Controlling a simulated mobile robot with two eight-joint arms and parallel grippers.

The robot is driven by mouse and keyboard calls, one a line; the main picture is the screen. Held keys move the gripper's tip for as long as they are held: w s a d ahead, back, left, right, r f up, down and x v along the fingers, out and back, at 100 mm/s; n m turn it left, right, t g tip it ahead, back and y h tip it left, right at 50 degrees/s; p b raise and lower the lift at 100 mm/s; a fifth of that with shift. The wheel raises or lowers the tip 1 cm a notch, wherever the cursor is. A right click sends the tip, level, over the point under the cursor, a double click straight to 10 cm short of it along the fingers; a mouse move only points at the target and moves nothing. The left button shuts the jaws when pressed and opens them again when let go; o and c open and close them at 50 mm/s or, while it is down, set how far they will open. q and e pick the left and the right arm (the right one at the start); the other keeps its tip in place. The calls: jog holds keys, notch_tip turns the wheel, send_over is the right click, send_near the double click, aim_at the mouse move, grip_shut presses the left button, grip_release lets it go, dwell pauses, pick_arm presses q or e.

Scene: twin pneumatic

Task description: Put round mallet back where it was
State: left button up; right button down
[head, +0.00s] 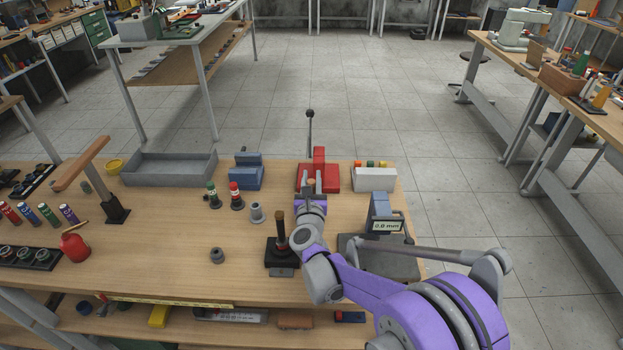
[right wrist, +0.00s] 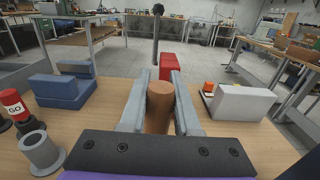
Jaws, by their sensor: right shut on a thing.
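My right gripper (head: 312,187) is shut on a brown wooden cylinder, taken to be the round mallet (head: 311,184). In the right wrist view its round end (right wrist: 160,100) stands between the two grey fingers. The rest of it is hidden, so I cannot tell whether it touches the table. The gripper is over the wooden table (head: 170,265), just in front of a red block device (head: 319,165) with a black-knobbed rod. A black-based holder (head: 281,255) with a brown-topped dark post stands left of my right forearm. My left gripper is not in view.
Left of the gripper stand a blue block (head: 246,178), green and red bottles and a grey flanged cup (head: 257,213). A white block (head: 374,179) is to the right, near the table's edge. A gauge (head: 387,225) stands beside my arm. The table's middle left is mostly clear.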

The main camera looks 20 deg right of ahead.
jog(key=shift+f, duration=0.2)
jog(key=c, duration=0.6)
grip_release()
jog(key=shift+c, duration=0.2)
jog(key=shift+r, duration=0.2)
jog(key=shift+s+a, duration=0.1)
jog(key=shift+s, duration=0.1)
jog(key=v, duration=1.1)
jog(key=shift+s+b, duration=0.3)
jog(key=shift+a, duration=0.1)
